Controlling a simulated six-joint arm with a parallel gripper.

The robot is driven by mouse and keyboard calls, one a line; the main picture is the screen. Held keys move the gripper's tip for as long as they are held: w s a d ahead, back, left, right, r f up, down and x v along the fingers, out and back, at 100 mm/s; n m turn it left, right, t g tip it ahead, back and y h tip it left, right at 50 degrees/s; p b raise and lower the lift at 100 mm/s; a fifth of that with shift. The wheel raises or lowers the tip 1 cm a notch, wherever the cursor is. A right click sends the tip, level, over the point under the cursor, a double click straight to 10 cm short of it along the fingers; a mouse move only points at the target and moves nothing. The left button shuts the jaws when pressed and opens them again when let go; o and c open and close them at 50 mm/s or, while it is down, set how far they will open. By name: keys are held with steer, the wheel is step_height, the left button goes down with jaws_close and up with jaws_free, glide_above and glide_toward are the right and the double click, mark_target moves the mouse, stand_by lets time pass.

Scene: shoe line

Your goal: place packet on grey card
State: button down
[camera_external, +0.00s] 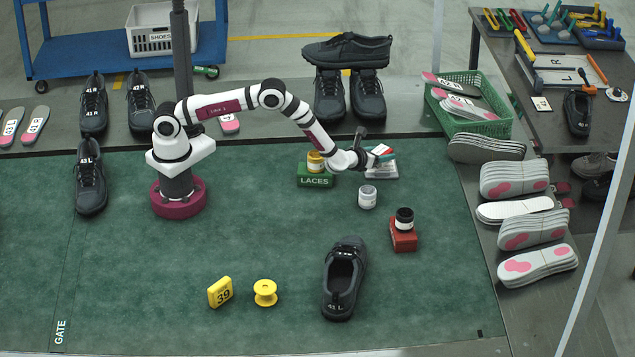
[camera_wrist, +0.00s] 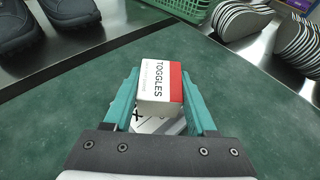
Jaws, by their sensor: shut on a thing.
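The packet (camera_wrist: 160,82) is a small white box with a red side, marked TOGGLES. It sits between the two teal fingers of my gripper (camera_wrist: 160,98) in the wrist view, and the gripper is shut on it. In the external view my gripper (camera_external: 372,156) points right and slightly down, with the packet (camera_external: 383,150) at its tip. The grey card (camera_external: 384,174) lies on the green mat below the packet, partly covered by it. A pale card with black marks also shows behind the packet in the wrist view (camera_wrist: 148,125). Any gap between packet and card is hard to judge.
A yellow-lidded jar stands on the green LACES box (camera_external: 314,180) to the left. A grey jar (camera_external: 367,197) stands just in front. A dark jar is on a red box (camera_external: 403,241). The green basket (camera_external: 470,104) is behind right. The front mat has free room.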

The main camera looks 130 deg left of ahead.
steer(key=shift+f, duration=0.45)
steer(key=shift+c, duration=1)
jaws_free()
